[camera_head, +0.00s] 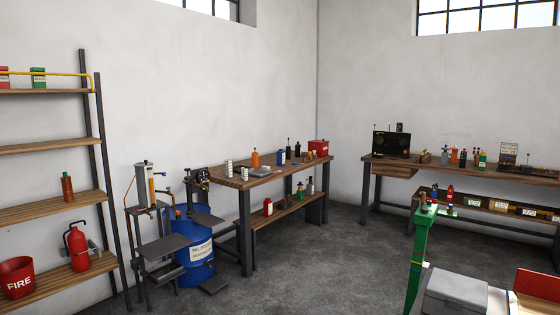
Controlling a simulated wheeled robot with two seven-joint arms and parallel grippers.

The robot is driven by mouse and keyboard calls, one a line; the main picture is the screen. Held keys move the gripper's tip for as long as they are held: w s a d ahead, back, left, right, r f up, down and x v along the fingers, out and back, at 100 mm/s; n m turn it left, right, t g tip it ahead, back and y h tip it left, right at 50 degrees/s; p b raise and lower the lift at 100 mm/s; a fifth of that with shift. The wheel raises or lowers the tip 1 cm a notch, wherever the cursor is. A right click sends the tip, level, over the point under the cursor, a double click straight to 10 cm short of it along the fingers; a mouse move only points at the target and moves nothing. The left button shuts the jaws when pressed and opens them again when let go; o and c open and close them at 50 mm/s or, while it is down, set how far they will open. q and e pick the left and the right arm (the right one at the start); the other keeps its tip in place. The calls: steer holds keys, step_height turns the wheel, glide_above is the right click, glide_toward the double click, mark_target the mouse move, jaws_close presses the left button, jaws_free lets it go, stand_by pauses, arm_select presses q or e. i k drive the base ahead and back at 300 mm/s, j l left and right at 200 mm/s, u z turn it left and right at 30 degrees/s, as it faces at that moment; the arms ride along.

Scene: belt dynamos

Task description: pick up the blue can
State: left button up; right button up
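A small blue can-like container (282,157) stands on top of the wooden workbench (243,183) against the left wall. It is far off and small, so its label cannot be read. Bottles and other small items stand close around it. A large blue drum (193,232) with a white label stands on the floor left of that bench, partly hidden by metal stands. Neither of my grippers is in view.
A shelf rack (50,148) at the left holds a red bucket (17,277) and a fire extinguisher (77,248). A second bench (430,172) stands at the back right. A green post (420,255) and grey box (455,292) are at front right. Middle floor (320,260) is clear.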

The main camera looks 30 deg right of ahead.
mark_target(280, 153)
steer(key=i+l+z, duration=0.3)
steer(key=i, duration=0.2)
steer(key=i+l+z, duration=0.15)
steer(key=i+z, duration=0.2)
steer(key=i, duration=0.9)
steer(key=i+j+z, duration=0.15)
steer(key=i+z, duration=0.15)
steer(key=i, duration=0.9)
steer(key=i+l+z, duration=0.15)
steer(key=i+z, duration=0.25)
steer(key=i, duration=0.25)
steer(key=i+j+z, duration=0.1)
steer(key=i+z, duration=0.25)
steer(key=i, duration=0.35)
steer(key=i+j+z, duration=0.25)
steer(key=i+z, duration=0.15)
steer(key=i, duration=0.25)
steer(key=i+l, duration=0.1)
steer(key=i, duration=0.5)
steer(key=i+u, duration=0.1)
steer(key=i, duration=0.5)
steer(key=i+l+u, duration=0.1)
steer(key=i, duration=0.5)
steer(key=l, duration=0.1)
